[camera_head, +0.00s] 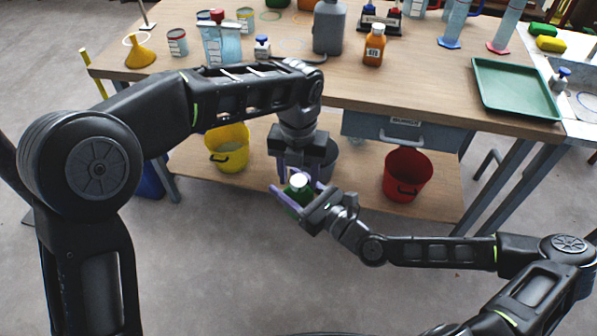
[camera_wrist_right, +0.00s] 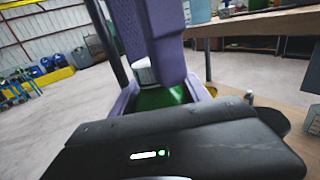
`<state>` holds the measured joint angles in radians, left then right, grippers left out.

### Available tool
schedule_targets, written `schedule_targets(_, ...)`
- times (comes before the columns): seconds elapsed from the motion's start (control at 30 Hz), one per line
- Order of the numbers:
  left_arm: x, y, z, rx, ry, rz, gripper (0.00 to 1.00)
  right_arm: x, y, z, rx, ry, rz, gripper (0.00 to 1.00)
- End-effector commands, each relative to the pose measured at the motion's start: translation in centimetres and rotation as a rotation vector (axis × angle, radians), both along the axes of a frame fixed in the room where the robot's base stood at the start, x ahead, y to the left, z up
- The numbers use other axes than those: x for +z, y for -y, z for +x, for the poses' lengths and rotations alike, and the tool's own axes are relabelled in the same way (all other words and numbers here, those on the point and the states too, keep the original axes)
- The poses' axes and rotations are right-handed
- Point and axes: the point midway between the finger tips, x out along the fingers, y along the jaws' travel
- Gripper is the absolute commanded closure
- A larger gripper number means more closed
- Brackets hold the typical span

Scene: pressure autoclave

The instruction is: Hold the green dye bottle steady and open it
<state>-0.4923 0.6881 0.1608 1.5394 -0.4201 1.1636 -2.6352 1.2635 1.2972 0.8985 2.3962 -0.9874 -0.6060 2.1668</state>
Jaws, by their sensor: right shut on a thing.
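The green dye bottle (camera_head: 293,194) with its white cap (camera_head: 299,180) is held in the air in front of the table, roughly upright. My right gripper (camera_head: 297,190) is shut on the bottle's body, with a purple finger on either side. My left gripper (camera_head: 300,174) points down from above, its fingers apart around the cap. In the right wrist view the green bottle (camera_wrist_right: 163,97) shows behind my gripper body, and the white cap (camera_wrist_right: 144,73) is partly hidden by a purple left finger (camera_wrist_right: 155,40).
A yellow bucket (camera_head: 227,148) and a red bucket (camera_head: 407,175) stand on the lower shelf. Floor in front is clear.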

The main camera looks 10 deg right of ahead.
Motion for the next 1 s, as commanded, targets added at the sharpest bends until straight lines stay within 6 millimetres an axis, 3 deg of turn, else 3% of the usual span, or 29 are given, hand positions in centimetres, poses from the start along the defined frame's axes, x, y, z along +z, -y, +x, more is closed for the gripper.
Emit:
schedule_targets(0.6,0.06,-0.02,0.02,0.000,0.000,0.000,0.99,0.08,-0.01,0.00,0.000,0.002,0.001,1.00)
schedule_targets(1.0,0.07,-0.01,0.01,0.066,0.000,0.000,1.00,0.07,-0.01,0.01,0.000,0.002,0.001,1.00)
